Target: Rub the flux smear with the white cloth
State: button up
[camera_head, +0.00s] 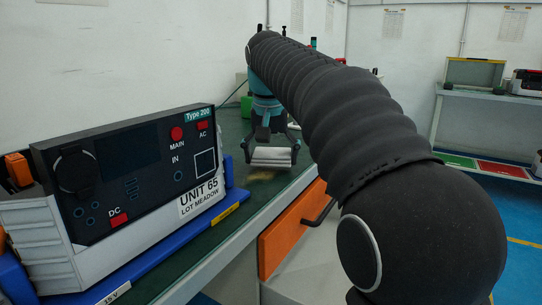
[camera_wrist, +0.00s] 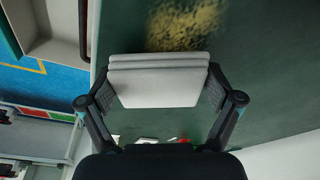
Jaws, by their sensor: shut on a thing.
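My gripper (camera_wrist: 160,98) is shut on the folded white cloth (camera_wrist: 158,84), with one finger at each end of it. The cloth also shows in the head view (camera_head: 271,155), held level near the green bench top. The flux smear (camera_wrist: 184,25) is a mottled yellow-brown patch on the bench, just beyond the cloth in the wrist view. It shows as a faint tan patch in the head view (camera_head: 262,174), a little nearer than the cloth. The cloth appears beside the smear, not over most of it. I cannot tell whether the cloth touches the bench.
A power unit (camera_head: 135,165) labelled UNIT 65 sits in a blue cradle (camera_head: 232,196) at the near left of the bench. An orange drawer (camera_head: 290,229) is below the bench's right edge. Another bench (camera_head: 495,97) stands at the back right. Bench top around the smear looks clear.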

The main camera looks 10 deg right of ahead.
jog(key=shift+b+x, duration=0.5)
jog(key=shift+x, duration=0.3)
jog(key=shift+s+a, duration=0.15)
jog(key=shift+s, duration=0.1)
